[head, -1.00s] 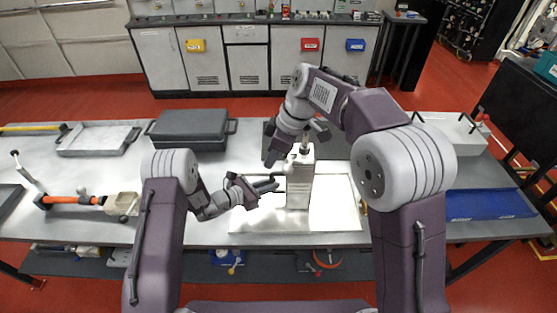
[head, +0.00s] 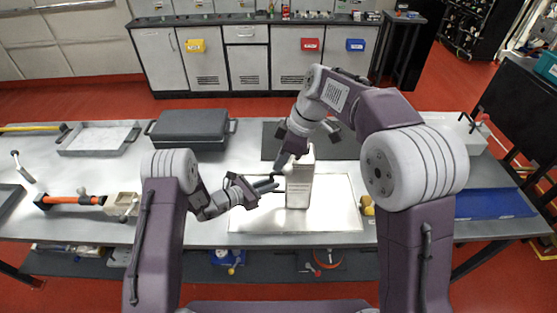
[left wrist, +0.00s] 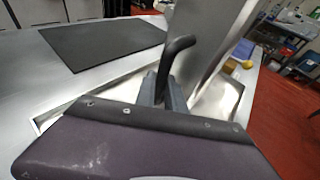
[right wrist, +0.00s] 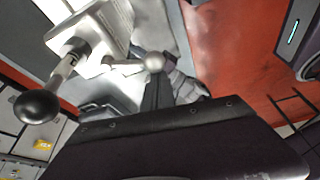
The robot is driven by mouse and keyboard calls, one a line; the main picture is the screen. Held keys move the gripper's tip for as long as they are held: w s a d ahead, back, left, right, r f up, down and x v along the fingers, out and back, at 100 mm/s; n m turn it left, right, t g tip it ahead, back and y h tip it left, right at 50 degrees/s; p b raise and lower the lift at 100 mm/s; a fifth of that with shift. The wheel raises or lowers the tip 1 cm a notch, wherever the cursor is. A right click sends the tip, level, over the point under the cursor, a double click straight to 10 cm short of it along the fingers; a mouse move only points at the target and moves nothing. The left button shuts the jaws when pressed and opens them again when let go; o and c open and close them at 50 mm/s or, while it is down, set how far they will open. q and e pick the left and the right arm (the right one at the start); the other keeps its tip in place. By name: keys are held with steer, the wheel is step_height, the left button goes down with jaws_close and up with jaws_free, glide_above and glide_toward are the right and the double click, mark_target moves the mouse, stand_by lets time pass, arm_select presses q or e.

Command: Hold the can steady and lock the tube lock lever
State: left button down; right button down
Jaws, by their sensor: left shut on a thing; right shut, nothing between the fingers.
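The can (head: 299,188) is a tall, pale metal box standing upright on a shiny tray (head: 245,222). My left gripper (head: 272,186) is at its left side. In the left wrist view, its fingers (left wrist: 164,95) are shut on the can's black curved handle (left wrist: 177,55). My right gripper (head: 281,163) is shut and empty by the can's upper left edge. The right wrist view shows the can's top (right wrist: 95,35) with a dark ball knob on a rod (right wrist: 38,107) and a lever ending in a pale ball (right wrist: 154,62). The right fingertips (right wrist: 158,90) are just below that ball; contact is unclear.
A dark mat (head: 268,148) lies behind the can. A grey case (head: 190,128) and an open tray (head: 98,140) are at the left back. The table before the tray is clear.

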arm_select(q)
steer(key=shift+f, duration=0.2)
arm_select(e)
steer(key=shift+s+d+n, duration=0.1)
steer(key=shift+d+n, duration=0.15)
steer(key=shift+n, duration=0.15)
steer(key=d+n, duration=0.1)
steer(key=d+n+g, duration=0.1)
steer(key=n, duration=0.1)
steer(key=shift+s, duration=0.3)
steer(key=shift+w+d+n+g+h, duration=0.25)
steer(key=shift+d+n+g, duration=0.3)
steer(key=shift+d+n, duration=0.8)
steer(key=shift+w+d+n+g+h, duration=0.2)
steer(key=shift+d+n+g, duration=0.35)
steer(key=shift+d+n, duration=0.75)
